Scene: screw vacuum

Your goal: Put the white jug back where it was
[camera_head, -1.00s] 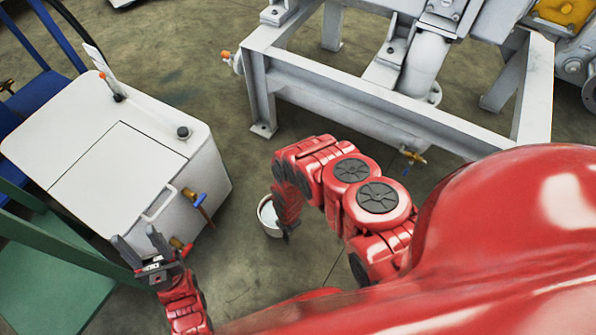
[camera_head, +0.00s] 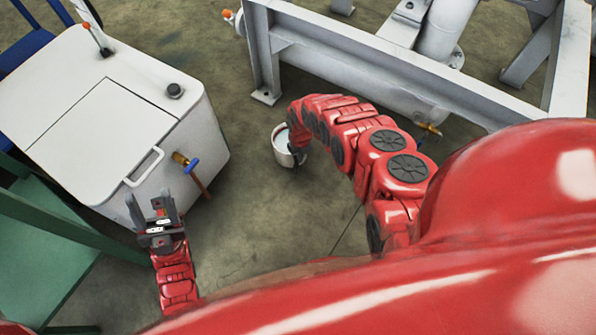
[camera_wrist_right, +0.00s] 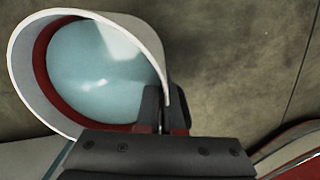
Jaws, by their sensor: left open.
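The white jug (camera_head: 282,157) is in the middle of the head view, at the end of my right arm. My right gripper (camera_head: 298,158) is mostly hidden in the head view. I cannot tell whether the jug touches the floor. My left gripper (camera_head: 152,207) is open and empty, in front of the white cart.
The white cart (camera_head: 150,95), with a tap (camera_head: 187,163) and a handle, stands at left. A grey metal frame (camera_head: 360,62) with pipes stands at back right. A green stand (camera_head: 40,240) is at lower left. Bare floor lies between cart and frame.

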